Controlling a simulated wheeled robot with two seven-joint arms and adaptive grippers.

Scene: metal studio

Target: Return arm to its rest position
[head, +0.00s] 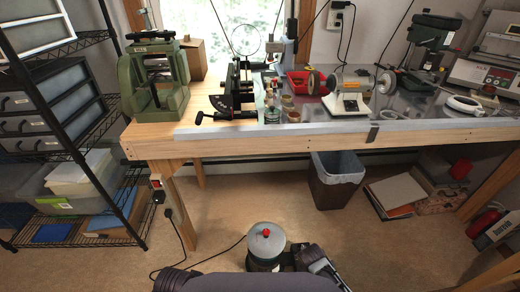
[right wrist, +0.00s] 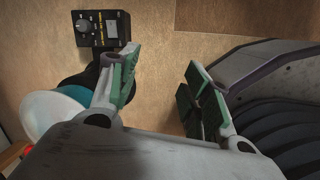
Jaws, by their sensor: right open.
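My right gripper (right wrist: 162,85) is in the right wrist view. Its two green-padded fingers stand well apart, with bare tan floor (right wrist: 160,50) showing between them and nothing held. A black control box with a knob (right wrist: 104,28) lies beyond the left finger. A white and teal round thing (right wrist: 48,108) is partly hidden to the left of that finger. I cannot clearly make out the right gripper in the head view. My left gripper is in neither view.
A wooden workbench (head: 150,147) with several tools crosses the head view. A lidded device with a red knob (head: 265,241) stands low in front, its cord on the floor. A bin (head: 334,190) is under the bench. A wire shelf (head: 85,160) stands left.

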